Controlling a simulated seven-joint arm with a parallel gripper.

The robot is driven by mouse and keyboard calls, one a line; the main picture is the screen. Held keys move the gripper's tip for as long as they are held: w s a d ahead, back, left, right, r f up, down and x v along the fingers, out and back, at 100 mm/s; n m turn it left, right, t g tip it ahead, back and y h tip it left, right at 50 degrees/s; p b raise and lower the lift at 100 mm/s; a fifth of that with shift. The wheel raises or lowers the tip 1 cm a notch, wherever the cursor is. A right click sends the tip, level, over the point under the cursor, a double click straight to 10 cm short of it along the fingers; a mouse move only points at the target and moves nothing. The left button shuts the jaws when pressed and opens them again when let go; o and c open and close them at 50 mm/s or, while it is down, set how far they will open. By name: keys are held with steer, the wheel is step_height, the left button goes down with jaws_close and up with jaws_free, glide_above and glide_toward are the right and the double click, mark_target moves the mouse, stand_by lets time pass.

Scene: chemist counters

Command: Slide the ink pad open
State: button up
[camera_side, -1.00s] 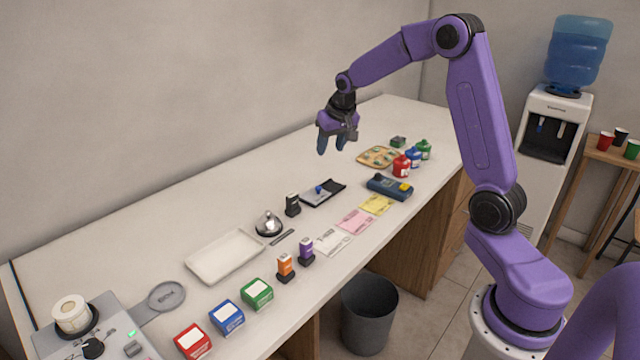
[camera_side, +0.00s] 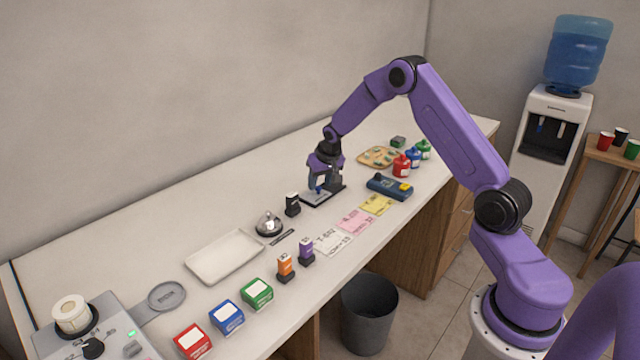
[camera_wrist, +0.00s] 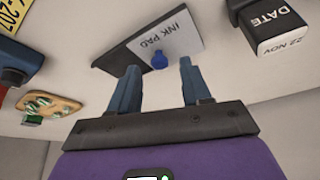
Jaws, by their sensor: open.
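The ink pad (camera_wrist: 180,38) lies on the counter. It is a flat black case with a grey lid labelled INK PAD, and a small blue knob (camera_wrist: 158,60) stands on the lid. In the side view the ink pad (camera_side: 310,198) is partly hidden by my gripper (camera_side: 325,185), which is low over it. In the wrist view my gripper (camera_wrist: 160,88) is open, its two blue fingers apart, with the knob showing between and beyond the fingertips. I cannot tell whether the fingers touch the pad.
A black DATE stamp (camera_wrist: 272,28) stands close beside the pad, also seen in the side view (camera_side: 292,204). A silver bell (camera_side: 268,224), a blue device (camera_side: 390,187) and paper slips (camera_side: 354,221) are nearby. The counter behind the pad is clear.

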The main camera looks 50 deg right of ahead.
steer(key=shift+w+d+f, duration=0.1)
steer(key=shift+w+f, duration=0.15)
steer(key=shift+f, duration=0.4)
jaws_close()
steer(key=shift+d, duration=3.4)
jaws_free()
steer(key=shift+r, duration=0.1)
steer(key=v, duration=1.7)
